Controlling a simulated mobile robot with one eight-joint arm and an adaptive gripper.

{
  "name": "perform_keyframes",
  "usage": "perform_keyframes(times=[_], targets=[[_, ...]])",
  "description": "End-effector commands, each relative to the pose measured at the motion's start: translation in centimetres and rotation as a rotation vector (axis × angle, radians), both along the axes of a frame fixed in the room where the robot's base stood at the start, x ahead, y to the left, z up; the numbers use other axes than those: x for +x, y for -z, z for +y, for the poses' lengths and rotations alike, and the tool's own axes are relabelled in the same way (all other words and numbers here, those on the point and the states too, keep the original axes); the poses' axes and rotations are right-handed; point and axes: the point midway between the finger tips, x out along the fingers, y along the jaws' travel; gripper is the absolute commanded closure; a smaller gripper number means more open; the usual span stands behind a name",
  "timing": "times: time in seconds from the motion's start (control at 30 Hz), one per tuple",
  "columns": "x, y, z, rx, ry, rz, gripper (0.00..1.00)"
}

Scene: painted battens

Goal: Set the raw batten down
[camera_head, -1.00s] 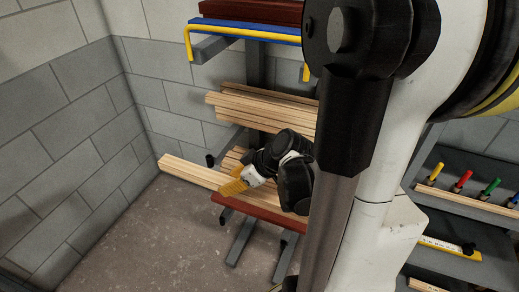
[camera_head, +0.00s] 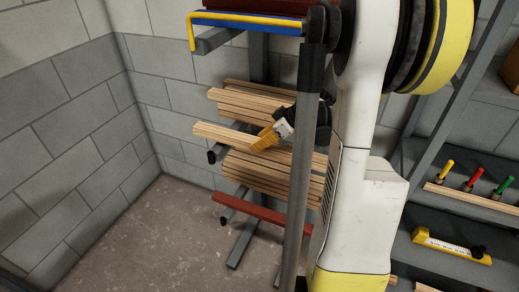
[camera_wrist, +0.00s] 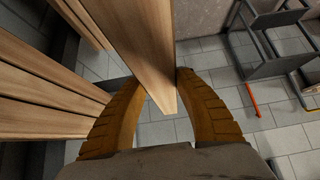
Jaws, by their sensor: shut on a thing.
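The raw batten (camera_head: 222,134) is a pale bare-wood bar. My gripper (camera_head: 263,139) has yellow-orange fingers shut on it; the batten's left end sticks out past them. In the head view it lies across the rack between an upper stack of raw battens (camera_head: 250,97) and a lower stack (camera_head: 268,175); I cannot tell whether it touches the lower one. In the wrist view the held batten (camera_wrist: 140,40) runs away from between both fingers (camera_wrist: 157,85), with its near end showing. My arm hides the right part of the rack.
Rack battens (camera_wrist: 50,105) lie close on the left in the wrist view. A red batten (camera_head: 250,208) is on the rack's low level, and blue and yellow ones (camera_head: 245,22) are on top. A grey shelf (camera_head: 445,215) with coloured markers stands right. Floor at left is clear.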

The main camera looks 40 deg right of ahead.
Motion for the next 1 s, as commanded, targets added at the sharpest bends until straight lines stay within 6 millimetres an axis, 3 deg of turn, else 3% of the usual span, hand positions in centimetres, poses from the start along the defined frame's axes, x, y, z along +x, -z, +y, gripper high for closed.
perform_keyframes(times=[0.03,0.13,0.47,0.5,0.53,0.83,1.0], targets=[[0.0,1.2,0.0,0.000,0.000,0.000,1.00],[0.0,2.5,0.0,0.000,0.000,0.000,1.00],[0.0,2.6,0.1,0.000,0.000,0.000,1.00],[0.0,2.6,0.1,0.000,0.000,0.000,0.52],[0.0,2.5,0.1,0.000,0.000,0.001,0.43],[0.0,2.4,0.1,0.000,0.000,0.000,0.42],[-1.0,0.9,-0.4,0.000,0.001,0.000,0.42]])
